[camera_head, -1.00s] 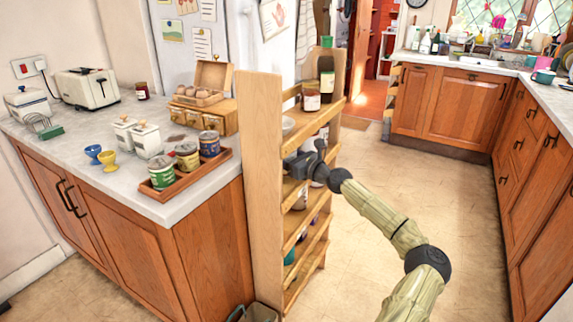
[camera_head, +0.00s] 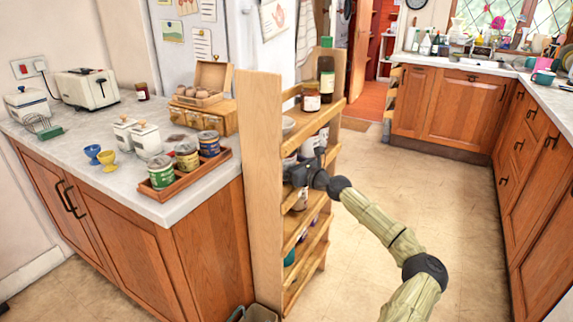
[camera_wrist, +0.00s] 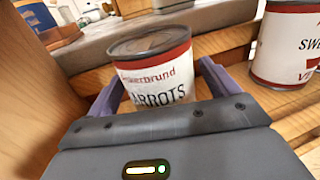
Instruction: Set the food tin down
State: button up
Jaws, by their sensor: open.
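The food tin (camera_wrist: 155,78), white with a red band and lettering reading "ARROTS", stands between the two fingers of my gripper (camera_wrist: 161,88) in the wrist view. The fingers are open, one on each side of it. The tin's base is hidden behind the gripper body, so its contact with the shelf does not show. In the head view my gripper (camera_head: 298,173) reaches into the middle of the wooden shelf rack (camera_head: 258,190) from the right.
A second red-and-white tin (camera_wrist: 285,45) stands to the right in the wrist view. Above my gripper, a jar (camera_head: 311,98) and a dark bottle (camera_head: 326,75) stand on the rack. A counter (camera_head: 95,150) with a tray of tins lies left. The floor at right is clear.

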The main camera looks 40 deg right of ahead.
jog(key=shift+r, duration=0.15)
jog(key=s+d+p, duration=0.1)
jog(key=s+d, duration=0.1)
jog(key=s, duration=1)
